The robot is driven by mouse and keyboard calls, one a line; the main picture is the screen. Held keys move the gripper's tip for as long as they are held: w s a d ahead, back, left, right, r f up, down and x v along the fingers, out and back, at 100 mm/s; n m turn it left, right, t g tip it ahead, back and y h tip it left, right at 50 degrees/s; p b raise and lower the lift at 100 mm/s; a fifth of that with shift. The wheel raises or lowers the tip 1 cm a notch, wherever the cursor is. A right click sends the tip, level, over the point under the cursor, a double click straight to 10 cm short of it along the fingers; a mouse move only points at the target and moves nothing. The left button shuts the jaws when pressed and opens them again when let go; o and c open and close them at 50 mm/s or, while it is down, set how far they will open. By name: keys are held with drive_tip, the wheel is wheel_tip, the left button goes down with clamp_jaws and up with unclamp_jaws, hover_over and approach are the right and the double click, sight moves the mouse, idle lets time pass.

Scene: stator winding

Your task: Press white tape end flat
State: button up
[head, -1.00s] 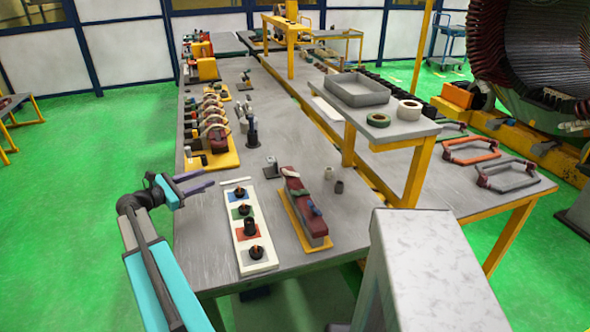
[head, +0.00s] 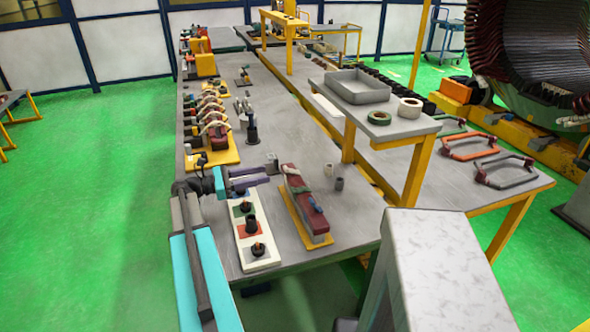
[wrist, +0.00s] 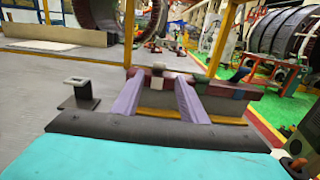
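A dark red wrapped bar (head: 301,190) lies on a yellow-edged base on the bench. A pale whitish piece, seemingly the white tape end (head: 289,169), is on the bar's far end. In the wrist view a small pale piece (wrist: 158,67) stands on top of the bar (wrist: 212,83), straight ahead. My gripper (head: 267,174) is just left of the bar's far end. Its two purple fingers (wrist: 160,84) are apart with nothing between them, and point at the bar. I cannot tell whether a fingertip touches it.
A white board (head: 247,230) with coloured squares and dark parts lies below my gripper. A small dark block with a post (wrist: 80,93) stands left of the fingers. A raised shelf (head: 392,126) with a grey tray and tape rolls is at the right.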

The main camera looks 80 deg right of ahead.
sight(296, 172)
drive_tip(key=p+x, duration=0.3)
drive_tip(key=x, duration=1)
drive_tip(key=shift+s+d+p, duration=0.1)
drive_tip(key=shift+s+p, duration=0.1)
drive_tip(key=shift+p, duration=0.1)
drive_tip(key=shift+c, duration=0.4)
drive_tip(key=shift+f, duration=0.15)
clamp_jaws()
